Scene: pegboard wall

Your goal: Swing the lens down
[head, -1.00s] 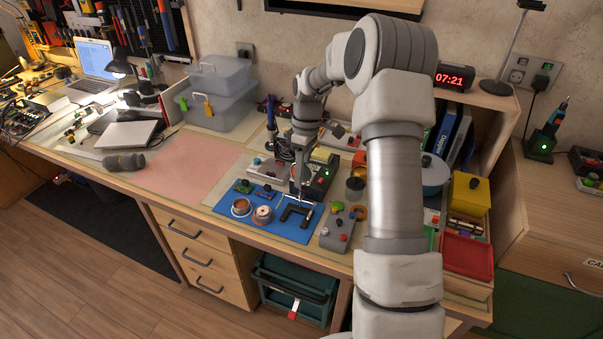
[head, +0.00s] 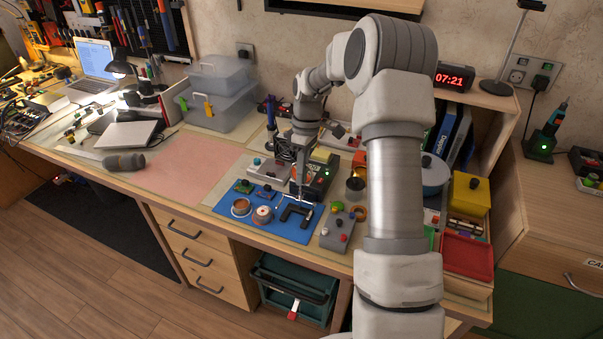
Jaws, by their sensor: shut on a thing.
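My gripper (head: 297,195) points down over the blue mat (head: 233,218), close to the front of a black box with a green light (head: 318,178). It is shut on a small, thin part, which seems to belong to the lens; the jaws and the lens are too small and too covered to make out clearly. A black C-shaped piece (head: 293,216) lies on the mat just below the gripper, with a thin pale rod beside it. My wrist hides part of the black box.
A grey box with knobs (head: 338,231) stands to the right. A pink mat (head: 185,165) farther left is clear. A blue pot (head: 433,173) stands beyond my arm.

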